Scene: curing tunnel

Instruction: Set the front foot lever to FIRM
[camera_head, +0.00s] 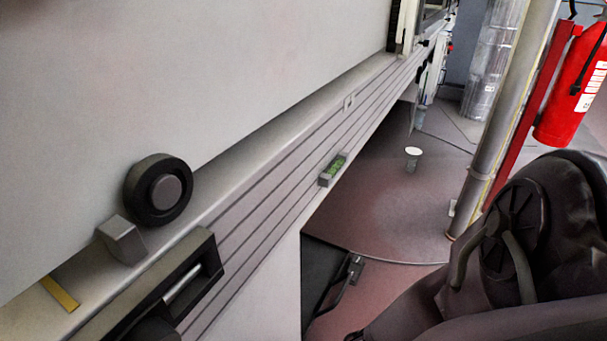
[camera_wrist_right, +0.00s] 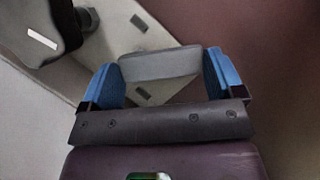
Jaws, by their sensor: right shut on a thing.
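In the right wrist view my right gripper (camera_wrist_right: 165,78) has its two blue fingertips on either side of a grey block-shaped grip (camera_wrist_right: 158,64), and it is shut on it. The grip looks like the handle of the front foot lever. A pale plate (camera_wrist_right: 112,45) with several small dark marks lies behind and below it. I cannot read any FIRM label. In the head view my right gripper is not visible; only my dark arm shows at the lower right. My left gripper is in neither view.
A black block with a white stripe (camera_wrist_right: 38,28) stands left of the grip. A pole (camera_head: 503,120) and red extinguisher (camera_head: 575,90) stand at right.

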